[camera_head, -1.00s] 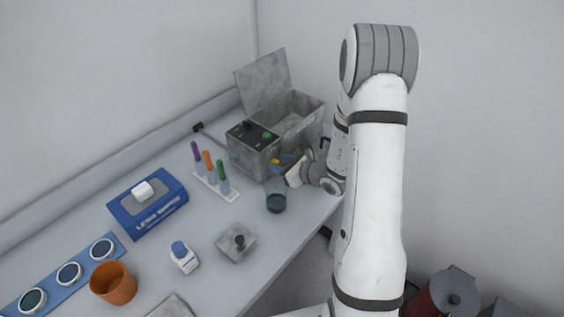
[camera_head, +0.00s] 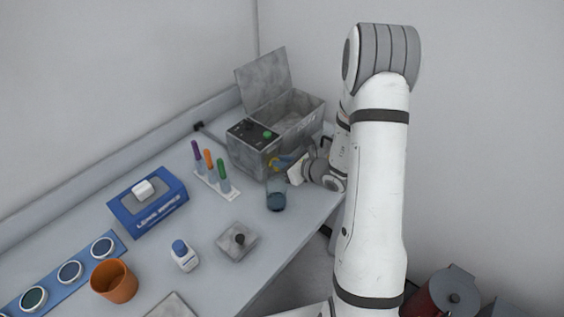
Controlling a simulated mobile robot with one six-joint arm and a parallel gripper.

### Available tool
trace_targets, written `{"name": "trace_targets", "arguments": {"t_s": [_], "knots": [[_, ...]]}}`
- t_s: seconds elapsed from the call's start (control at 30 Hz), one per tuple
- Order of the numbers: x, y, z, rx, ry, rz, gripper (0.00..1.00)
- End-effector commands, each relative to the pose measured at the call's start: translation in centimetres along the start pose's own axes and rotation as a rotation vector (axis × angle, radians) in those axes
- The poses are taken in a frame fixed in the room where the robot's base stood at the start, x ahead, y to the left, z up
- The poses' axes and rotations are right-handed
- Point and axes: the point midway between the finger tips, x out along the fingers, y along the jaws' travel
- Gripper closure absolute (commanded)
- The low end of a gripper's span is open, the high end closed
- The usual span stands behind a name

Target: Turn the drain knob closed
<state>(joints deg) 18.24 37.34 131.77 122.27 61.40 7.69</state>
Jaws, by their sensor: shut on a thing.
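The grey metal bath (camera_head: 285,128) stands at the back right of the bench with its lid raised. A small yellow and blue piece at its front right, which looks like the drain knob (camera_head: 274,163), is partly hidden by my gripper. My gripper (camera_head: 286,165) reaches in from the right, low beside the bath front, and is shut on the knob. The fingertips are small, so their exact grip and the knob's angle cannot be told.
A glass beaker (camera_head: 276,196) with dark liquid stands just below the gripper. A tube rack (camera_head: 218,186), a blue wipes box (camera_head: 148,204), a white bottle (camera_head: 184,257), a grey block (camera_head: 237,241) and an orange cup (camera_head: 114,282) stand on the bench.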

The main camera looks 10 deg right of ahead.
Motion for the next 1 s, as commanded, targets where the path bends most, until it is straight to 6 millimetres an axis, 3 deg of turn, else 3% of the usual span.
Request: {"name": "trace_targets", "arguments": {"t_s": [0.4,0.43,0.67,1.0], "knots": [[-0.04,-0.17,-0.06,0.05,0.002,0.019,1.0],[-0.04,-0.17,-0.06,0.05,0.002,0.019,0.83],[-0.03,-0.17,-0.03,0.049,0.001,0.019,0.64],[-0.73,-0.28,-0.02,0.047,0.0,0.016,0.64]]}}
